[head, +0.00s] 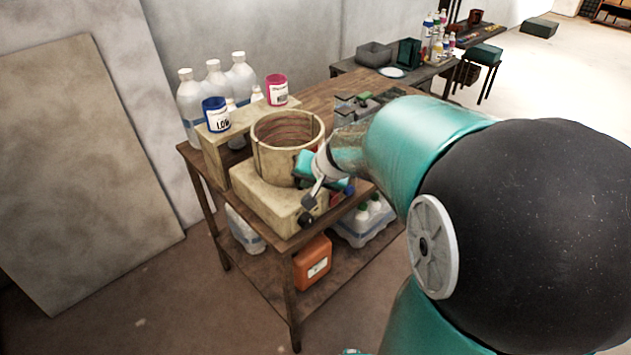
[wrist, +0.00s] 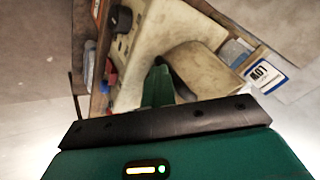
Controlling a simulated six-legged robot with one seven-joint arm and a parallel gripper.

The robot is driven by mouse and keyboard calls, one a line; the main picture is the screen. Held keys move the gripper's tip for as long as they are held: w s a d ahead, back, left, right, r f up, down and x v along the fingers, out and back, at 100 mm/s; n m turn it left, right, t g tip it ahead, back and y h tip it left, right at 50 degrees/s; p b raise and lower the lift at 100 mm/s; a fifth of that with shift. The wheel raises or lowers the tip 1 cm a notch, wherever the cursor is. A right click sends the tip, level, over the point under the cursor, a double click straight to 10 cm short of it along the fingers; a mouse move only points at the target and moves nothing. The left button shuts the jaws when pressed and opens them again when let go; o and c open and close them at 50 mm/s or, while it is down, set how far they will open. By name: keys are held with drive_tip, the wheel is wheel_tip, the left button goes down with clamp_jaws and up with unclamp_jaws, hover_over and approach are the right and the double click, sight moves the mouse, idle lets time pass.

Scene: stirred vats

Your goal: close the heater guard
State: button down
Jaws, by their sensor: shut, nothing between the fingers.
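The heater is a beige box (head: 270,205) on the wooden table, with a round beige guard wall (head: 282,162) standing on it. The wall looks like a hollow cylinder with an open top and a vertical seam at its left front. Its right side is partly hidden by my arm, so I cannot tell how far it is open. My gripper (head: 304,165) is shut and empty beside the right front of the wall. In the wrist view, my gripper (wrist: 160,70) points over the box top (wrist: 140,45), close to the curved guard wall (wrist: 200,82). I cannot tell if they touch.
A beige ledge (head: 246,118) behind the heater carries a blue-labelled can (head: 215,114) and a pink can (head: 277,89). White bottles (head: 240,75) stand behind. Grey trays lie right of the guard, near my arm. An orange canister (head: 312,262) sits on the lower shelf.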

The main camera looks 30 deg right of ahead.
drive_tip(key=shift+w+a+r, duration=0.1)
drive_tip(key=shift+w+a, duration=0.15)
drive_tip(key=shift+w+a, duration=0.1)
idle(0.4)
